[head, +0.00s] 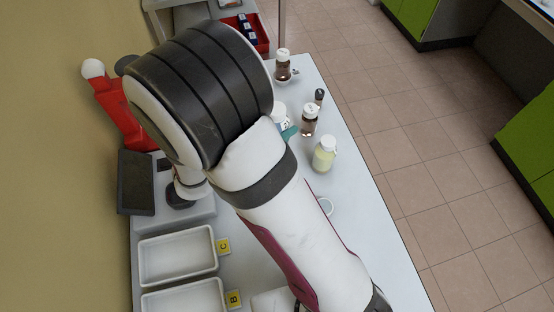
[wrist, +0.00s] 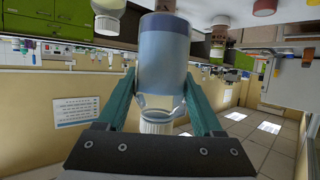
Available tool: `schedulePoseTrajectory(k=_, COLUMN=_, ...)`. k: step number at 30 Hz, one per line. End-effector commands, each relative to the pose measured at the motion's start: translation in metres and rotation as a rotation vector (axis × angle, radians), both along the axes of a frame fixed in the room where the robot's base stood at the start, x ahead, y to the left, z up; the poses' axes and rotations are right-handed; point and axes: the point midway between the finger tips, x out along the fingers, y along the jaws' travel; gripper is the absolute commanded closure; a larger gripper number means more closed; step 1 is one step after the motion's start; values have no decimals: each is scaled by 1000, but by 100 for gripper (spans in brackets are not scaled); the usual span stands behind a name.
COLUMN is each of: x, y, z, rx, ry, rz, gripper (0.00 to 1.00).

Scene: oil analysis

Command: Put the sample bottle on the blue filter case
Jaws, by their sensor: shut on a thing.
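In the wrist view my gripper (wrist: 163,85) has its teal fingers shut on a bottle (wrist: 163,60). The bottle has a pale blue body with a darker blue band at its far end, and a white ribbed cap toward the palm. In the head view my arm covers most of the gripper. Only a bit of teal finger (head: 290,132) shows, beside a partly hidden white item (head: 280,113). I cannot clearly make out the blue filter case in either view; whether the bottle touches anything beneath it is hidden.
A brown bottle (head: 309,120), a pale yellow bottle (head: 324,154), a small dark vial (head: 319,96) and another brown bottle (head: 283,66) stand close by. A red crate (head: 264,46) holds dark blue items. White trays (head: 177,255) lie at lower left. The table's right strip is clear.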

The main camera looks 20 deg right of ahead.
Motion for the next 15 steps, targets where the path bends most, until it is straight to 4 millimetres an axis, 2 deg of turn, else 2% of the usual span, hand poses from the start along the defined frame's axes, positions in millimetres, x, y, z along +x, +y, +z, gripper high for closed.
schedulePoseTrajectory(k=3, x=-6, y=-1, z=-28, rx=-5, ry=8, rz=-13, gripper=99)
schedulePoseTrajectory(k=10, x=-6, y=-1, z=-76, rx=-4, ry=7, rz=-13, gripper=99)
schedulePoseTrajectory(k=12, x=-5, y=-1, z=-89, rx=-2, ry=5, rz=-12, gripper=99)
schedulePoseTrajectory(k=15, x=-5, y=-1, z=-97, rx=0, ry=2, rz=-12, gripper=99)
